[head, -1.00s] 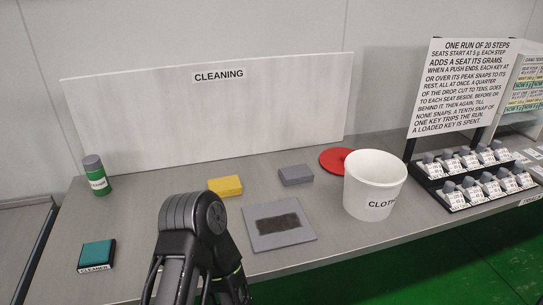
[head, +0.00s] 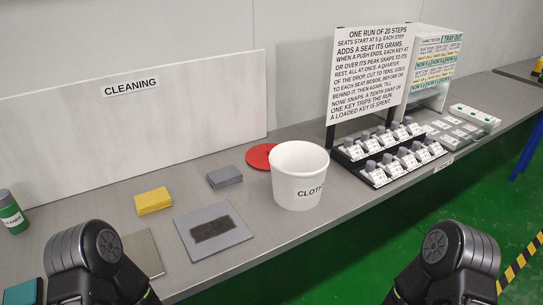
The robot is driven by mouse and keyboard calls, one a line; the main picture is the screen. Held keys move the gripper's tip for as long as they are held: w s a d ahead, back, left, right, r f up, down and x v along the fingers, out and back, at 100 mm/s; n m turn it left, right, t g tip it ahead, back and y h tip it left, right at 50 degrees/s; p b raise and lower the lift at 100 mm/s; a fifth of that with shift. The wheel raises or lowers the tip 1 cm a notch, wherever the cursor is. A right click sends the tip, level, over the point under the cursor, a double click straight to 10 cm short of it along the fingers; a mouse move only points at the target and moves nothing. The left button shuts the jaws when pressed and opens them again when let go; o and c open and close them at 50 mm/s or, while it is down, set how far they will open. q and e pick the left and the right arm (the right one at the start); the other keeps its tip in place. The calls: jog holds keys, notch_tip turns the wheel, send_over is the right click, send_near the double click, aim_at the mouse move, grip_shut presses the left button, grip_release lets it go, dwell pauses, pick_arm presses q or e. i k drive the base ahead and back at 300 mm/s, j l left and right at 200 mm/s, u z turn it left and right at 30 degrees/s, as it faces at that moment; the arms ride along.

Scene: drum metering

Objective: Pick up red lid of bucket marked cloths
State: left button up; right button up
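The white bucket (head: 299,178) marked CLOTHS stands upright on the grey bench, with its top uncovered. The red lid (head: 261,156) lies flat on the bench behind and to the left of the bucket. The bucket's rim hides the lid's right part. My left arm shows at the lower left and my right arm at the lower right. Both stand in front of the bench, well apart from the lid and bucket. Neither gripper's fingers can be seen.
A grey block (head: 225,177), a yellow block (head: 153,201) and a grey plate with a dark patch (head: 213,229) lie left of the bucket. A rack of labelled keys (head: 391,155) stands close on its right, below a text board (head: 377,78). A CLEANING board (head: 150,120) stands behind.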

aim_at(257, 157)
jog(key=i+l, duration=0.45)
jog(key=l, duration=0.25)
jog(key=i+l+z, duration=0.15)
jog(key=i+l, duration=0.3)
jog(key=l, duration=0.25)
jog(key=i+l, duration=0.5)
jog(key=l, duration=0.15)
jog(key=l+z, duration=0.05)
